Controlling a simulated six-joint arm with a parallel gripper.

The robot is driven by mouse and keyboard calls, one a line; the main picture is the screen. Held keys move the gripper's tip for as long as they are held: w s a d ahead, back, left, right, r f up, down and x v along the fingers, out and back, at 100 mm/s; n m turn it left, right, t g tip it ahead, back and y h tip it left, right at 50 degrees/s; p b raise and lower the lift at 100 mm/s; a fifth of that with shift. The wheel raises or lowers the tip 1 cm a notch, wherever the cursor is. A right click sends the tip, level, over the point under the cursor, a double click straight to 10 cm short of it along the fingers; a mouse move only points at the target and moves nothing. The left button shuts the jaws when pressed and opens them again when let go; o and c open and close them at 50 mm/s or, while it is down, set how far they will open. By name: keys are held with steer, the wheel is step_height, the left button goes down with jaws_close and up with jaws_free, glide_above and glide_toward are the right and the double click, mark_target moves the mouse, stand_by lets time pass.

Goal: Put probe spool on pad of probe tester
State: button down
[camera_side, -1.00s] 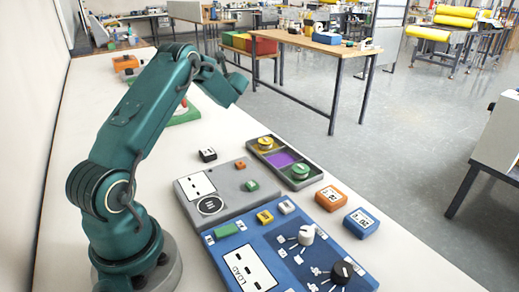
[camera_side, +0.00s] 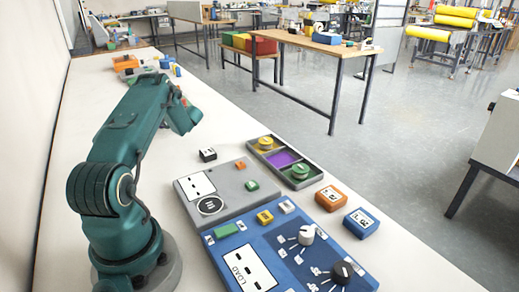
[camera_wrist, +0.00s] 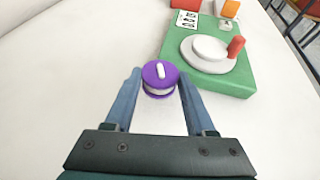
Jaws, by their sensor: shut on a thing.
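My gripper (camera_wrist: 160,82) is shut on a purple spool (camera_wrist: 160,70) with a white bar on top and a pale band around its side. The spool sits upright between the blue fingertips. In the wrist view, a green device (camera_wrist: 235,82) with a white round pad (camera_wrist: 209,48), a red knob and a labelled panel lies to the right of the spool. The spool is beside the pad, apart from it in the picture; its height above the table is hard to judge. In the side view my arm hides the gripper's fingers, the spool and most of the green device.
A tray (camera_side: 285,159) holds a yellow spool (camera_side: 265,143) and a green spool (camera_side: 300,172), with its purple middle compartment empty. A grey device (camera_side: 223,193) and a blue panel (camera_side: 270,255) with knobs stand nearer. Small orange and blue boxes lie right.

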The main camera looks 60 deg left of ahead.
steer(key=shift+f, duration=1.2)
steer(key=shift+f, duration=0.15)
steer(key=shift+c, duration=1.2)
jaws_free()
